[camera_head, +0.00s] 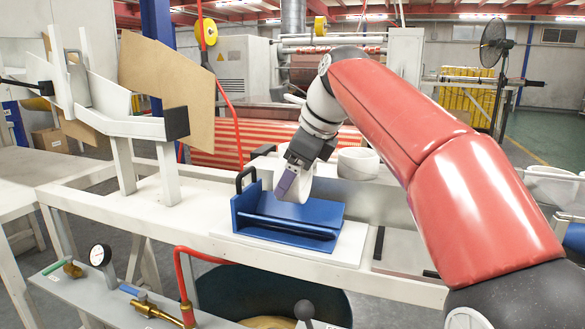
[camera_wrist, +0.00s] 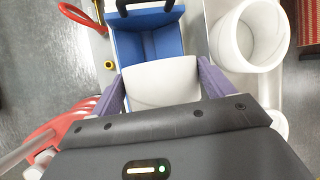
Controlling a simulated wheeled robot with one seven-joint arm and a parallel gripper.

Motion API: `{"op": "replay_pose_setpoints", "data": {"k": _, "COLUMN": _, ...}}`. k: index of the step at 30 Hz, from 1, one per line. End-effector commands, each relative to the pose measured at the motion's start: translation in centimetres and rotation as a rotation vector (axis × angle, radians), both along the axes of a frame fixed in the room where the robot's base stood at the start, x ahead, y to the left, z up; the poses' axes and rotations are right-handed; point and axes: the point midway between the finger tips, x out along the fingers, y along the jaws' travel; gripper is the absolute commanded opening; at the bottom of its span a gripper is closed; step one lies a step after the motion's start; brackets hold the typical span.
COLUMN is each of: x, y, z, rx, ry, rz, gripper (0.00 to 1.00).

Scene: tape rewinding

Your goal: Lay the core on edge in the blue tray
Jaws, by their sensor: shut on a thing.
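The core, a white round piece, is held in my gripper (camera_wrist: 161,92). In the wrist view the white core (camera_wrist: 160,82) fills the gap between the two purple fingers. I cannot tell whether the core touches the tray. In the wrist view the tray (camera_wrist: 124,44) lies just beyond the core.
A black handle (camera_head: 246,179) rises at the tray's left. A white bench frame (camera_head: 150,217) surrounds the tray. A gauge (camera_head: 100,255) and brass valve sit below at the front left.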

Motion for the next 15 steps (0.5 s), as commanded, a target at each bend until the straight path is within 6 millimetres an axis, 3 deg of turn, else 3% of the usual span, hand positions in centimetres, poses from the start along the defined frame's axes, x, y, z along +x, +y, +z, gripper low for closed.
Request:
{"op": "replay_pose_setpoints", "data": {"k": 6, "x": 0.0, "y": 0.0, "z": -2.4, "rx": 0.000, "ry": 0.000, "rz": 0.000, "gripper": 0.68}}
{"op": "replay_pose_setpoints", "data": {"k": 15, "x": 0.0, "y": 0.1, "z": -4.1, "rx": 0.000, "ry": -0.002, "rz": 0.001, "gripper": 0.68}}
